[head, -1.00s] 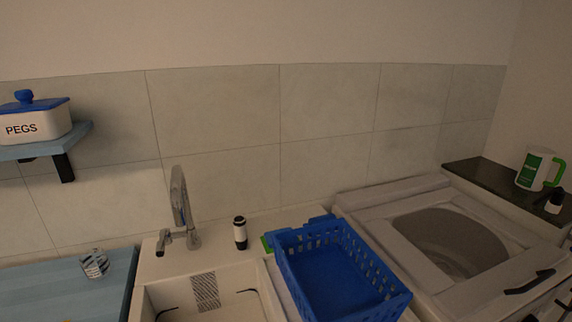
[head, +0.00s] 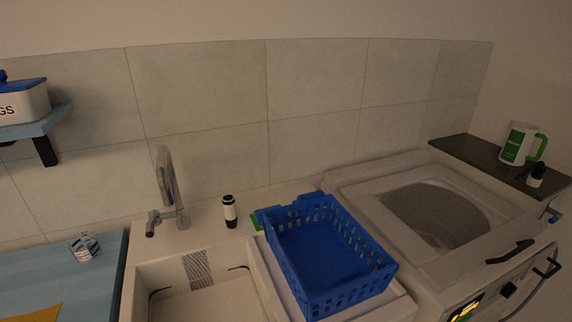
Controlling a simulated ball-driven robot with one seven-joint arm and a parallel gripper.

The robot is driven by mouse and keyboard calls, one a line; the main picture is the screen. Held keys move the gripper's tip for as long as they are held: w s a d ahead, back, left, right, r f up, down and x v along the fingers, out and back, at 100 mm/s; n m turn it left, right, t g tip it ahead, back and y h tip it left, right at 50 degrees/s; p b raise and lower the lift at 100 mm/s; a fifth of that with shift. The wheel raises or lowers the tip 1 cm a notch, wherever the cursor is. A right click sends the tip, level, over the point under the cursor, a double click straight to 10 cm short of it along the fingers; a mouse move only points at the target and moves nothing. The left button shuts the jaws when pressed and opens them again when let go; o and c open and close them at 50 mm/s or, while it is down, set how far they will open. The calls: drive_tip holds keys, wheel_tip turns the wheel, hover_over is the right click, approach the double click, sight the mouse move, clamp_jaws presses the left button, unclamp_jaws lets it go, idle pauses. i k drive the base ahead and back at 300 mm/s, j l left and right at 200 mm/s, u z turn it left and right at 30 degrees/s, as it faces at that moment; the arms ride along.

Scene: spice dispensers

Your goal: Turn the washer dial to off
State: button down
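The washer (head: 366,199) is a white top-loading machine at the right, with a round grey drum opening in its top. Its front panel shows at the lower right, with a lit yellow display (head: 466,309). A small dark knob (head: 508,290) sits on the panel right of the display; it may be the dial, but its setting is too small to read. My gripper is not in view.
A blue basket (head: 345,285) stands between the sink (head: 215,303) with its tap (head: 168,190) and the washer. A black-and-white bottle (head: 229,211) stands behind the sink. A green-and-white jug (head: 517,144) stands on a dark shelf (head: 466,153) at the right. Dark handles (head: 510,252) stick out near the washer front.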

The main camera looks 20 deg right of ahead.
sight(509, 288)
drive_tip(key=k+l, duration=0.15)
drive_tip(key=l, duration=0.2)
drive_tip(key=k+l, duration=0.15)
drive_tip(key=l, duration=0.25)
drive_tip(key=k+l, duration=0.15)
drive_tip(key=l, duration=0.2)
drive_tip(key=k+l+u, duration=0.1)
drive_tip(key=l, duration=0.25)
drive_tip(key=k+l, duration=0.4)
drive_tip(key=l, duration=0.3)
